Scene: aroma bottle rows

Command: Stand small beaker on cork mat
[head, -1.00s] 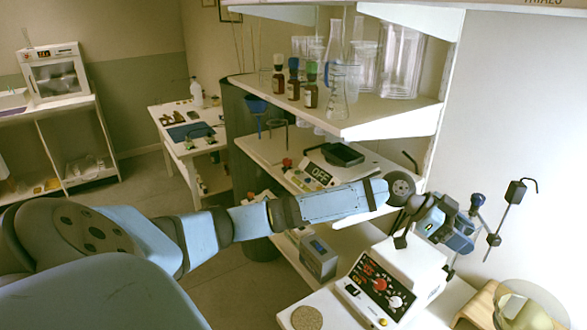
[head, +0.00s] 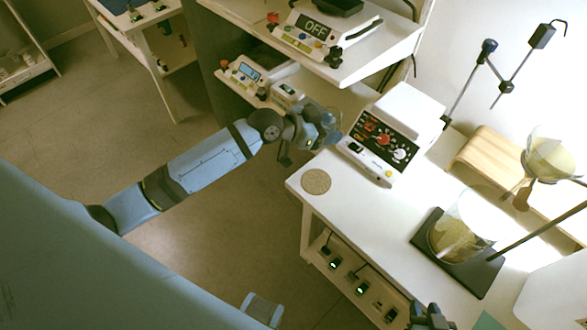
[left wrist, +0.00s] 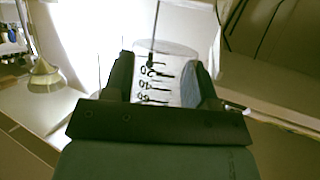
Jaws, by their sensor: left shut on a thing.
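The small beaker is clear glass with dark graduation marks. It shows between the two fingers in the left wrist view (left wrist: 160,82). My left gripper (head: 326,134) is shut on the beaker and holds it beside the left end of the white bench, up and slightly right of the cork mat in the head view. The beaker is faint there against the shelf. The cork mat (head: 316,181) is a round tan disc lying bare near the bench's left corner. My right gripper (head: 430,318) is a dark shape at the bottom edge, partly cut off; its jaws are unclear.
A white hotplate (head: 388,135) with red and white knobs stands just behind the mat. A large beaker (head: 458,232) sits on a dark stand base further right, with a funnel (head: 550,158) and a wooden stand (head: 495,160) behind. Bare bench (head: 355,215) lies around the mat.

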